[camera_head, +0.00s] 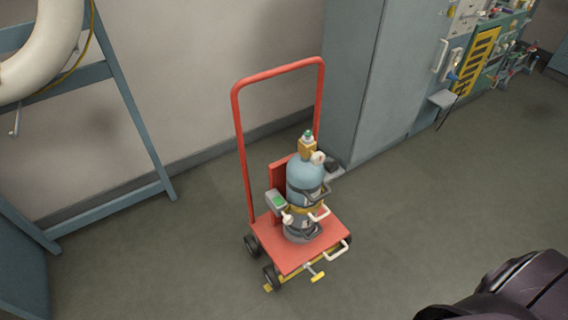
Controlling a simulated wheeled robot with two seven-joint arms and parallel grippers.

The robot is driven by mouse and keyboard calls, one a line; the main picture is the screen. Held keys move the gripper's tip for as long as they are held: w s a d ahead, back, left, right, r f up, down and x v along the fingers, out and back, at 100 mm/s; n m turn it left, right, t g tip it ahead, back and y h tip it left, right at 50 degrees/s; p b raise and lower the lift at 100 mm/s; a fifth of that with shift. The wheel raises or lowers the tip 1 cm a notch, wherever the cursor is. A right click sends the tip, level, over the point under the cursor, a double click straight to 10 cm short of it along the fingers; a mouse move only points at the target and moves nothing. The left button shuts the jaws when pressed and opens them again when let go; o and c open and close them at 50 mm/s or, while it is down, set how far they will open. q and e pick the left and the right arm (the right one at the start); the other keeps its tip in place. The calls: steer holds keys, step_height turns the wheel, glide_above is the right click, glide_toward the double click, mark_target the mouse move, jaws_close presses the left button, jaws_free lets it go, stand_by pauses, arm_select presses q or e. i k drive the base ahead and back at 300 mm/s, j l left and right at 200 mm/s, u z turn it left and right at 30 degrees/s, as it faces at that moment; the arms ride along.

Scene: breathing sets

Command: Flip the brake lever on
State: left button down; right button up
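A red trolley (279,254) with a tall red push handle (278,72) stands on the floor in the middle of the view. It carries a blue gas cylinder (304,174) upright. At the platform's front lower edge is a small yellow-tipped lever (316,274), which seems to be the brake lever. Its on or off position cannot be told from here. A yellow piece (269,288) also shows low by the front left wheel. Neither of my grippers is in view, and nothing of mine touches the trolley.
A grey cabinet (395,75) stands behind and right of the trolley. A blue-grey frame (135,110) with a white ring (45,50) is at the left. Equipment panels (485,55) line the back right. The floor (400,220) around the trolley's front and right is clear.

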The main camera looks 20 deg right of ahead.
mark_target(318, 277)
steer(key=z, duration=0.85)
